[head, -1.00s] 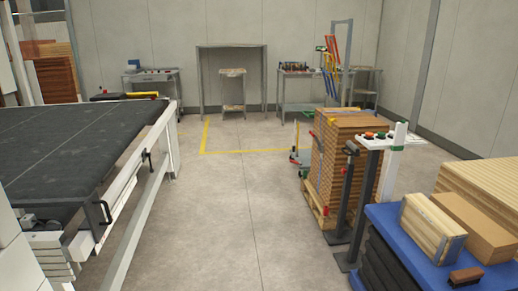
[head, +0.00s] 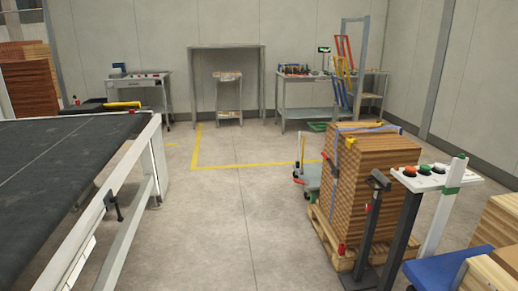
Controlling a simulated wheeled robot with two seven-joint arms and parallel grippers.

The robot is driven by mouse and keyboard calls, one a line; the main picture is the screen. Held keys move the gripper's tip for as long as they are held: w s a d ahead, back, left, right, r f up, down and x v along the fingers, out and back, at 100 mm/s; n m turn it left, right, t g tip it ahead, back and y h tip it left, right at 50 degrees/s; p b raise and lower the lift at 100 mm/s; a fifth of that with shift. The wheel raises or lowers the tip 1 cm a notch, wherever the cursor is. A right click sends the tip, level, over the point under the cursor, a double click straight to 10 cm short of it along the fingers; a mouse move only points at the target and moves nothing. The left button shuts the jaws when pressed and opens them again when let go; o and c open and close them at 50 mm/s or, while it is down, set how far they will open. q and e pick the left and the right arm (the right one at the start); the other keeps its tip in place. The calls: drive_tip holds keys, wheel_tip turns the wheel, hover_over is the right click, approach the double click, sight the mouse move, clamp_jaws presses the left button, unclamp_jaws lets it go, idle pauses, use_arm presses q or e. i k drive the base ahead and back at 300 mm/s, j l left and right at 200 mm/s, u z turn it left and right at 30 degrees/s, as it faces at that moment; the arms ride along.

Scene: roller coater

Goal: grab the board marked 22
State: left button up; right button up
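I cannot make out a board marked 22 in the head view; no number is readable on any board. A tall strapped stack of brown boards (head: 372,190) stands on a wooden pallet (head: 322,232) right of centre. More brown boards (head: 30,88) are stacked at the far left behind the conveyor. Pale wooden boards (head: 503,222) show at the right edge. Neither of my grippers is in view.
A black-belted conveyor (head: 60,160) with a white frame fills the left. A control post (head: 435,178) with buttons and a blue surface (head: 438,270) stand at right. Workbenches (head: 139,88) line the back wall. The floor (head: 235,215) in the middle is clear.

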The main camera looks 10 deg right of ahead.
sight(365, 125)
drive_tip(key=i+z, duration=0.1)
drive_tip(key=i, duration=0.35)
drive_tip(key=i+j+z, duration=0.15)
drive_tip(key=i, duration=0.35)
drive_tip(key=i+j+z, duration=0.1)
drive_tip(key=i, duration=0.35)
drive_tip(key=i+j+z, duration=0.15)
drive_tip(key=i+z, duration=0.25)
drive_tip(key=i+j+z, duration=0.2)
drive_tip(key=z, duration=0.15)
drive_tip(key=i+j+z, duration=0.55)
drive_tip(key=j+z, duration=0.2)
drive_tip(key=i+j+z, duration=0.3)
drive_tip(key=j, duration=0.2)
drive_tip(key=j+z, duration=0.3)
drive_tip(key=j, duration=0.25)
drive_tip(key=i+j+z, duration=0.1)
drive_tip(key=j+z, duration=0.25)
drive_tip(key=j, duration=0.25)
